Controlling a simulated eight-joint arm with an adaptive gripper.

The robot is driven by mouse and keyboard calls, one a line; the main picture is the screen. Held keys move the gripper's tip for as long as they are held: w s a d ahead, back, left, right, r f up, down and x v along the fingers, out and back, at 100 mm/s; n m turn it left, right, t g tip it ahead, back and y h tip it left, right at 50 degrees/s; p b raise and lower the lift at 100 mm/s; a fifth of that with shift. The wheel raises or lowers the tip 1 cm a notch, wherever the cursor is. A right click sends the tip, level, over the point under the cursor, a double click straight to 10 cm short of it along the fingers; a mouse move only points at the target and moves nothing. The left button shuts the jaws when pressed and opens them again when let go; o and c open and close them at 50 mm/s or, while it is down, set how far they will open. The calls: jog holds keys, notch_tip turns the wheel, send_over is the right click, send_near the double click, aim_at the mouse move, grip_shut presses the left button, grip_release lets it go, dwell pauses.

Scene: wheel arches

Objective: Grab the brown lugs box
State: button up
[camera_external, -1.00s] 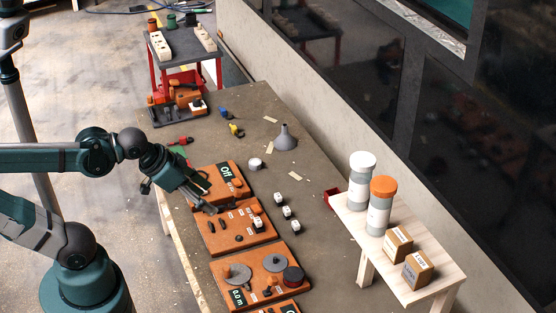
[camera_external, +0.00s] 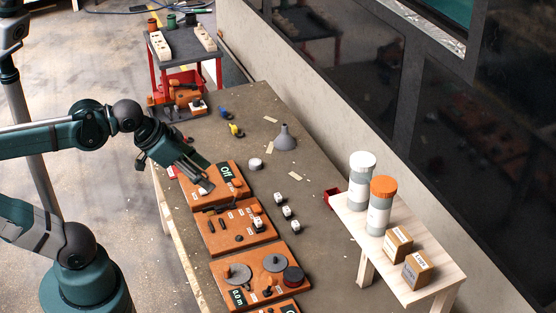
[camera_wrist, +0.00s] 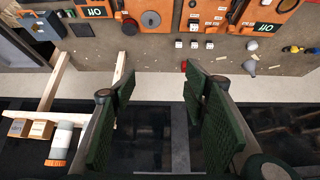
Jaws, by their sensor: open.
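Two small brown boxes stand side by side on the pale wooden shelf (camera_external: 440,272) at the right. The nearer box (camera_external: 417,271) has a white top label that seems to read "Lugs" and a greyer front face. The farther box (camera_external: 398,244) has an orange-brown side and a white label too small to read. In the wrist view, two boxes (camera_wrist: 18,128) (camera_wrist: 41,130) show at the lower left. My gripper (camera_external: 207,184) is open and empty above the orange panels, far left of the boxes. Its two green finger pads (camera_wrist: 160,88) stand apart in the wrist view.
A white-capped bottle (camera_external: 361,182) and an orange-capped bottle (camera_external: 380,206) stand behind the boxes on the shelf. Orange panels (camera_external: 236,232) line the table's left side. A grey funnel (camera_external: 285,138) and several small white blocks (camera_external: 282,211) lie between. The wall is close behind the shelf.

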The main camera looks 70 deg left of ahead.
notch_tip(320, 180, up, 18)
jog(key=w+d+r+m+g+h+p, duration=0.1)
jog(key=w+d+r+m+p, duration=0.2)
jog(key=w+d, duration=0.35)
jog(key=w+d+r+m+g+p, duration=0.1)
jog(key=w+d+r+m, duration=0.2)
jog(key=w+d+r, duration=0.35)
jog(key=m+g+p, duration=0.5)
jog(key=m+p, duration=0.1)
jog(key=m, duration=0.6)
send_over(419, 258)
notch_tip(419, 258, down, 10)
notch_tip(419, 258, down, 5)
jog(key=shift+w+r, duration=0.1)
jog(key=shift+a, duration=0.1)
